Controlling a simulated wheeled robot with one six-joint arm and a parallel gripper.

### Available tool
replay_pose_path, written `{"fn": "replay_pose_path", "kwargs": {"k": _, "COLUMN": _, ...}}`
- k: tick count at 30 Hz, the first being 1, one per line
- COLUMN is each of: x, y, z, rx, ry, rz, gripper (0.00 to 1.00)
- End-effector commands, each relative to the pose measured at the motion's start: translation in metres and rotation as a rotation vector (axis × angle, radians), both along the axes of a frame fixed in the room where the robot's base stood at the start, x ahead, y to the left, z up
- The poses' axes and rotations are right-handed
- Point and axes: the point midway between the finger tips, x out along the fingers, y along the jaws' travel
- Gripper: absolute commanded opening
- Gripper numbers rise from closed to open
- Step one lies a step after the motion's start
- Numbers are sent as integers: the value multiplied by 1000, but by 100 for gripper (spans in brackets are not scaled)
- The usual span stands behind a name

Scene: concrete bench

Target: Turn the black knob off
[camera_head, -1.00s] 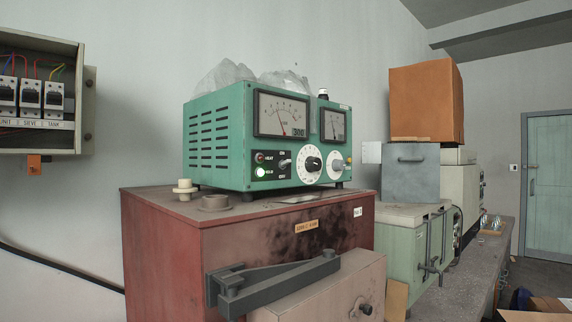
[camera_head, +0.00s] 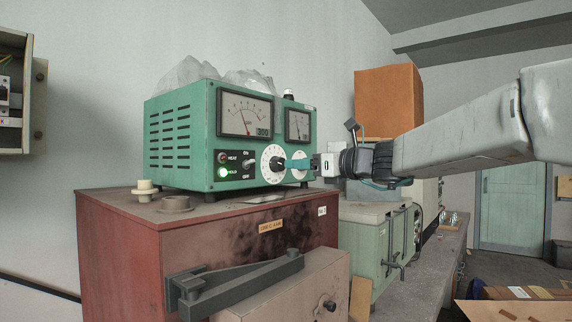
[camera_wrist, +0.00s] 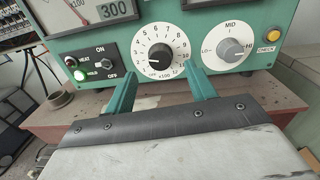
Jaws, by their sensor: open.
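The black knob (camera_wrist: 160,56) sits at the centre of a white numbered dial on the front of a green instrument box (camera_head: 178,135). In the head view my gripper (camera_head: 294,164) comes in from the right in front of the dial (camera_head: 268,165) and partly hides the panel.
A toggle switch (camera_wrist: 109,67) and a lit green lamp (camera_wrist: 81,75) are left of the dial. A silver knob (camera_wrist: 233,49) and a yellow check button (camera_wrist: 273,34) are right of it. The box stands on a red cabinet (camera_head: 120,240); an orange box (camera_head: 388,100) stands behind my arm.

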Motion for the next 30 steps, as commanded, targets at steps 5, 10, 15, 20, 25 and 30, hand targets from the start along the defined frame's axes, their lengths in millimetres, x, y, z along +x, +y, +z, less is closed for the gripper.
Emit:
{"fn": "replay_pose_path", "kwargs": {"k": 5, "x": 18, "y": 25, "z": -1, "rx": -2, "ry": 0, "rz": 2, "gripper": 55}}
{"fn": "replay_pose_path", "kwargs": {"k": 10, "x": 29, "y": 41, "z": -1, "rx": -3, "ry": 0, "rz": 1, "gripper": 55}}
{"fn": "replay_pose_path", "kwargs": {"k": 15, "x": 32, "y": 46, "z": 0, "rx": -4, "ry": -2, "rz": 0, "gripper": 55}}
{"fn": "replay_pose_path", "kwargs": {"k": 20, "x": 32, "y": 46, "z": -1, "rx": -4, "ry": -2, "rz": 0, "gripper": 55}}
{"fn": "replay_pose_path", "kwargs": {"k": 25, "x": 32, "y": 46, "z": -1, "rx": -4, "ry": -2, "rz": 1, "gripper": 19}}
{"fn": "replay_pose_path", "kwargs": {"k": 30, "x": 32, "y": 46, "z": -1, "rx": -5, "ry": -3, "rz": 1, "gripper": 11}}
